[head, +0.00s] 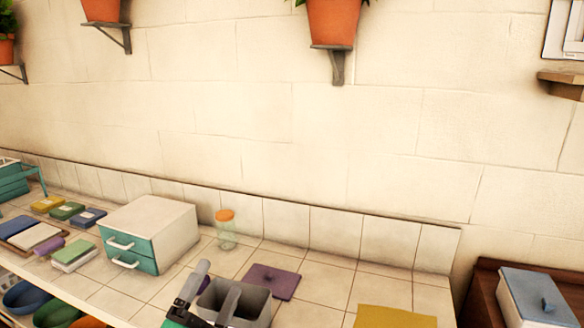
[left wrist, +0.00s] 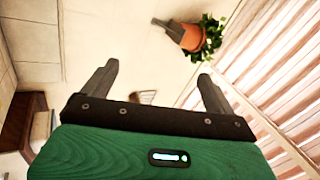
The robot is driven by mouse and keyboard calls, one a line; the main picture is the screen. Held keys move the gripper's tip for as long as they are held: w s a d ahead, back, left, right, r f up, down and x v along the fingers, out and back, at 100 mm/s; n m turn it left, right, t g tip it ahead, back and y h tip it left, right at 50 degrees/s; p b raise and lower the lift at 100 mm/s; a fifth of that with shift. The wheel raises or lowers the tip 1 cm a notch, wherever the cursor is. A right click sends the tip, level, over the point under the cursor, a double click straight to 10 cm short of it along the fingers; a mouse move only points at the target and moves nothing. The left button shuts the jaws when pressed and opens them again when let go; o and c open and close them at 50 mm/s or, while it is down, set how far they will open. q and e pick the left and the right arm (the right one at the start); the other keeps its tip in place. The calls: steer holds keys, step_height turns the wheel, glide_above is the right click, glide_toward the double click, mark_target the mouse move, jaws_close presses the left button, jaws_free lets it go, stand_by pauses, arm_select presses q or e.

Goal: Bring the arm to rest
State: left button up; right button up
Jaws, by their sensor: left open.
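My left gripper (head: 217,276) is at the bottom middle of the head view, in front of the tiled counter (head: 328,284). Its two grey fingers stand apart and point up. In the left wrist view the same gripper (left wrist: 158,70) is open, with nothing between its fingers; beyond them are the pale wall and a potted plant (left wrist: 194,38). My right gripper is in neither view.
A grey open box (head: 262,312) is close beside the left gripper, partly hidden. A purple square (head: 271,281), an orange-lidded jar (head: 226,230), a teal-drawer cabinet (head: 165,226) and a yellow cloth (head: 395,317) are on the counter. Wall shelves hold pots (head: 333,22).

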arm_select(q)
steer(key=s+a+f+n+g+y, duration=0.2)
steer(key=a+f+n+g+y, duration=0.25)
steer(key=f, duration=0.45)
steer(key=s+a+f+n+g+y, duration=0.2)
steer(key=a+f+n+y, duration=0.25)
steer(key=f+n, duration=0.35)
steer(key=s+f+n+g, duration=0.3)
steer(key=s+f+g, duration=0.3)
steer(key=s+f, duration=0.3)
steer(key=s+f+n+g, duration=0.2)
steer(key=s+f+g, duration=0.4)
steer(key=s, duration=0.6)
step_height(320, 180, down, 31)
steer(key=g, duration=0.1)
steer(key=s+a+f, duration=0.2)
steer(key=s+f, duration=0.7)
steer(key=f, duration=0.1)
steer(key=s+a+f+g, duration=0.1)
steer(key=s+a+f, duration=0.1)
steer(key=s+f, duration=0.8)
steer(key=shift+s+h, duration=0.3)
